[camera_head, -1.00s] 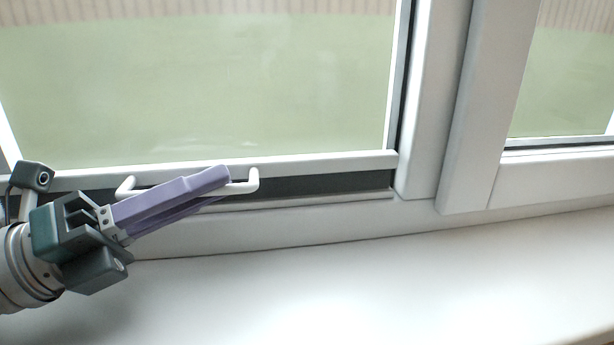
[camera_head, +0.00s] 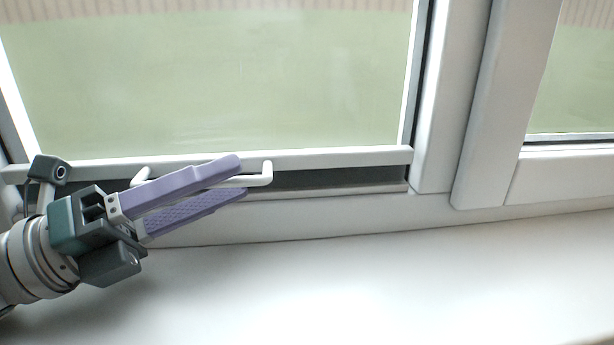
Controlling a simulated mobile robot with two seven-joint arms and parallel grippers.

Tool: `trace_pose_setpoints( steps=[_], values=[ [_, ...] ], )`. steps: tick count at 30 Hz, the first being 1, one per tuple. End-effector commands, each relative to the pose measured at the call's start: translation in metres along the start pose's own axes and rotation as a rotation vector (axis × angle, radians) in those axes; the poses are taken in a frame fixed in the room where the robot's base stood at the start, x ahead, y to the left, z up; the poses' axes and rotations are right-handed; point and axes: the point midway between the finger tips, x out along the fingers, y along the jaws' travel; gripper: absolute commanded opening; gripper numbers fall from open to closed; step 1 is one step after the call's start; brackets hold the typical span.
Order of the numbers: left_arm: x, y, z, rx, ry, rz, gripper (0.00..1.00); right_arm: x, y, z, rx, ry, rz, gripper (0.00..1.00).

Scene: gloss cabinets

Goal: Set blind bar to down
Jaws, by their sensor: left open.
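The blind bar (camera_head: 340,157) is a white horizontal rail low across the left window pane, just above a dark gap at the frame's bottom. A white U-shaped handle (camera_head: 267,174) sticks out from the bar; its middle is partly hidden by my left gripper. My left gripper (camera_head: 242,177) comes in from the left with two purple fingers spread apart. The upper finger overlaps the handle in the picture and the lower finger lies below it. I cannot tell whether either finger touches the handle. My right gripper is not in view.
The white window sill (camera_head: 380,270) below is bare and clear. A thick white window post (camera_head: 470,110) stands right of the pane, with a second window pane (camera_head: 575,90) beyond it.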

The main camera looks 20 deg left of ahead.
Motion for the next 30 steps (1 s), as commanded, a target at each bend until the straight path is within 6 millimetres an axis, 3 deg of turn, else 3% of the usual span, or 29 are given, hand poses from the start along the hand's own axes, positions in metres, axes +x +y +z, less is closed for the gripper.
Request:
trace_pose_setpoints(
  steps=[5,18,24,30],
  values=[
    [-0.023,0.003,-0.002,0.0,0.002,0.005,0.42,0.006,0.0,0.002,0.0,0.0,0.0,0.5],
    [-0.132,-0.012,0.007,-0.002,0.002,0.007,0.42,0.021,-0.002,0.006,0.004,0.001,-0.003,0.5],
    [-0.159,-0.019,0.011,-0.001,0.001,0.004,0.42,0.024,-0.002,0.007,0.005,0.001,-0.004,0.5],
    [-0.167,-0.021,0.013,0.0,0.001,0.002,0.42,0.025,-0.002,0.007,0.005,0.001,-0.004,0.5]
  ],
)
